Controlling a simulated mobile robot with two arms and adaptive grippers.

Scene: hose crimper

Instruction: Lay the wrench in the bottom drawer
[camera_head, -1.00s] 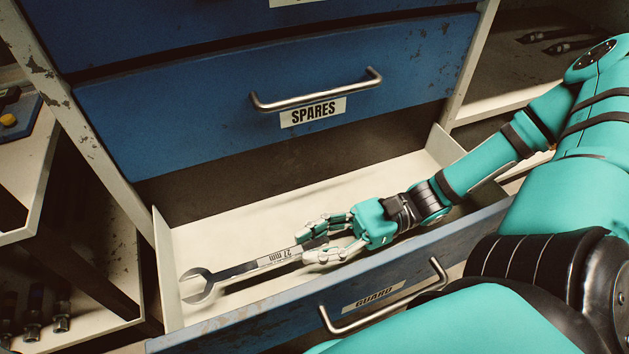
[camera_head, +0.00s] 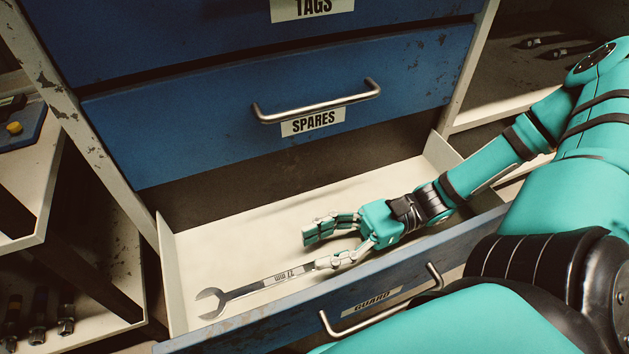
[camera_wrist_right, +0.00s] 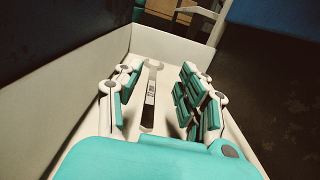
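The wrench (camera_head: 247,289), a dark grey open-ended spanner with a white 27 mm label, lies on the pale floor of the open bottom drawer (camera_head: 240,232), close to its front wall. The drawer's front is blue and carries a GUARD label. My right gripper (camera_head: 318,248) is inside the drawer at the handle end of the wrench. Its fingers are spread. In the right wrist view the wrench (camera_wrist_right: 151,95) shows between the parted fingers, with gaps on both sides. My left gripper is not in view.
The closed SPARES drawer (camera_head: 200,125) is directly above, with a metal bar handle (camera_head: 318,105). A TAGS drawer is above that. Shelves with tools stand at the left (camera_head: 65,325) and upper right. The drawer floor behind the wrench is bare.

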